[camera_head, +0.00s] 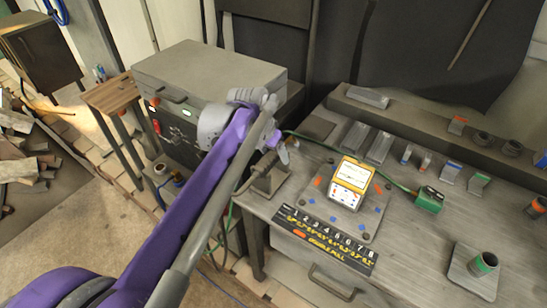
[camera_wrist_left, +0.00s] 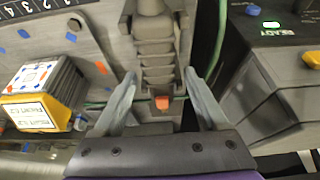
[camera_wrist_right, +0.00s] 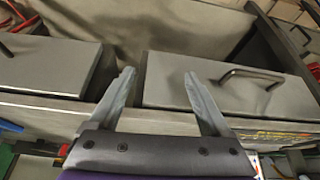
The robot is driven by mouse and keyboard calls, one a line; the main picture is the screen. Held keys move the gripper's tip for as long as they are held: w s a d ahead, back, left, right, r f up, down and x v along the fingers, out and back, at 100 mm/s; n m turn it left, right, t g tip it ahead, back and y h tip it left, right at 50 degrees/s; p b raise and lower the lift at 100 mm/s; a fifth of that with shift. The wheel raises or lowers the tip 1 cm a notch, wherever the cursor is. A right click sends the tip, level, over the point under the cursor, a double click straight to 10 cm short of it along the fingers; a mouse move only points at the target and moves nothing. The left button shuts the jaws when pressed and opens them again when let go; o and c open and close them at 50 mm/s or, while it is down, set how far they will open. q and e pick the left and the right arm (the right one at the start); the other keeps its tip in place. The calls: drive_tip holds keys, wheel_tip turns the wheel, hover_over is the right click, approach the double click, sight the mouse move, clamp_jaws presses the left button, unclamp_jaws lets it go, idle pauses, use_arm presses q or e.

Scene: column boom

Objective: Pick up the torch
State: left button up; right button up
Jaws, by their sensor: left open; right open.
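A grey ribbed body with an orange button, which looks like the torch (camera_wrist_left: 155,52), shows in the left wrist view. My left gripper (camera_wrist_left: 162,95) is open, with its fingers on either side of the button end; I cannot tell whether they touch it. In the head view, my left gripper (camera_head: 277,141) is above a dark holder (camera_head: 270,180) at the bench's left edge. My arm hides part of that area. My right gripper (camera_wrist_right: 158,85) is open and empty in front of the bench drawers, seen only in the right wrist view.
A yellow-and-white meter (camera_head: 350,185) stands on a plate on the grey bench (camera_head: 400,245), with a numbered strip (camera_head: 325,240) in front. A green cable runs to a green connector (camera_head: 429,199). A grey machine box (camera_head: 210,75) stands left of the bench. A drawer handle (camera_wrist_right: 252,75) juts out near my right gripper.

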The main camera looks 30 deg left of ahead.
use_arm(q)
drive_tip(key=shift+w+f, duration=0.1)
drive_tip(key=shift+f, duration=0.15)
clamp_jaws()
drive_tip(key=shift+r, duration=0.1)
